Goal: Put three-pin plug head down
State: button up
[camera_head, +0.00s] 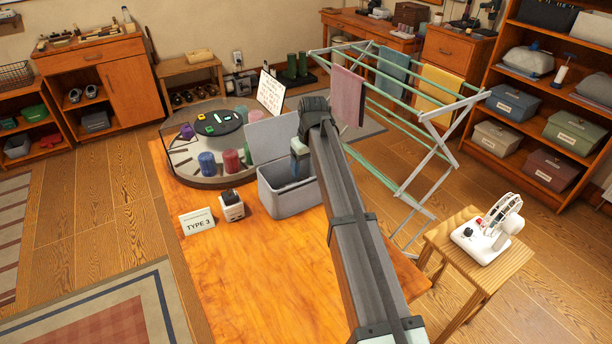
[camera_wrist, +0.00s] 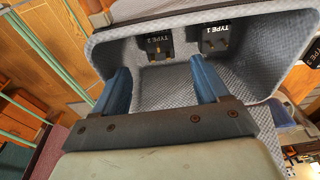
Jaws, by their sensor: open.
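My gripper (camera_head: 299,150) is open and empty, over the opening of a grey fabric box (camera_head: 289,202) on the orange wooden table (camera_head: 260,285). In the wrist view its two blue fingers (camera_wrist: 160,76) point into the box. Two black plug heads, labelled TYPE 2 (camera_wrist: 158,43) and TYPE 1 (camera_wrist: 214,38), are inside, beyond the fingertips and touching neither. A third plug head (camera_head: 232,206), black with a pale front, stands on the table left of the box, beside a TYPE 3 card (camera_head: 197,222). The number of pins on each is too small to tell.
The box's lid (camera_head: 270,137) stands open at its back. A round clear-walled display (camera_head: 205,160) with coloured cylinders is behind left. A drying rack (camera_head: 400,130) is close on the right. The table's front is clear.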

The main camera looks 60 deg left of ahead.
jog(key=r, duration=0.4)
jog(key=shift+d+r, duration=0.15)
jog(key=shift+d, duration=0.2)
